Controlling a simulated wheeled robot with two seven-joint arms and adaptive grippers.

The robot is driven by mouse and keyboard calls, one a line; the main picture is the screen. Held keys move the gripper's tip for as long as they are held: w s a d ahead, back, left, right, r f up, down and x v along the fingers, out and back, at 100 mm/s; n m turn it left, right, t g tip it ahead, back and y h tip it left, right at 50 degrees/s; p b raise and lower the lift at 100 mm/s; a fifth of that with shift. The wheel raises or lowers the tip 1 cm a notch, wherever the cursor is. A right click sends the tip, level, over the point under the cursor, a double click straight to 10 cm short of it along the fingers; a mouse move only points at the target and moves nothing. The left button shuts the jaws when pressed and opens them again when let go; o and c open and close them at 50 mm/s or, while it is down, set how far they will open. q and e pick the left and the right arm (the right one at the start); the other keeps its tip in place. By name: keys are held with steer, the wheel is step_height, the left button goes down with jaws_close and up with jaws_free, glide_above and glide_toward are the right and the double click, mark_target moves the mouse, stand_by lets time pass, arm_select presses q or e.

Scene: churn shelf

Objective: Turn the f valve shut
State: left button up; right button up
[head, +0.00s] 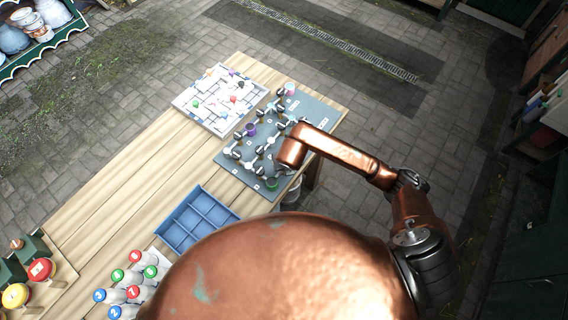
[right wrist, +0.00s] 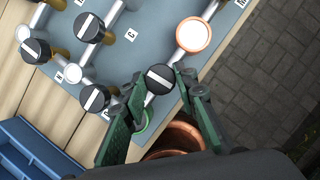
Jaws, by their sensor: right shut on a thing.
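The grey valve board (head: 318,108) lies on the wooden table and carries metal pipes and several black round knobs with white stripes. In the right wrist view my right gripper (right wrist: 160,76) has its green-black fingers on both sides of one black knob (right wrist: 159,80) and is shut on it. That knob's stripe slopes down to the right, across its pipe. Its letter label is hidden, so I cannot confirm it is f. In the head view my right arm hides the gripped knob. My left gripper is not in view.
A copper-rimmed round fitting (right wrist: 193,34) sits just above the gripped knob, and a green ring (right wrist: 143,121) is below it. A blue divided tray (head: 197,219) and a white patterned tray (head: 221,99) lie beside the board. Bottles with coloured caps (head: 134,278) stand nearer.

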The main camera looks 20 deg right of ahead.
steer(key=shift+w+m, duration=0.15)
steer(key=shift+m, duration=0.45)
steer(key=o, duration=1.2)
steer(key=shift+c, duration=0.2)
steer(key=shift+r, duration=0.1)
steer(key=v, duration=1.2)
steer(key=shift+a, duration=0.25)
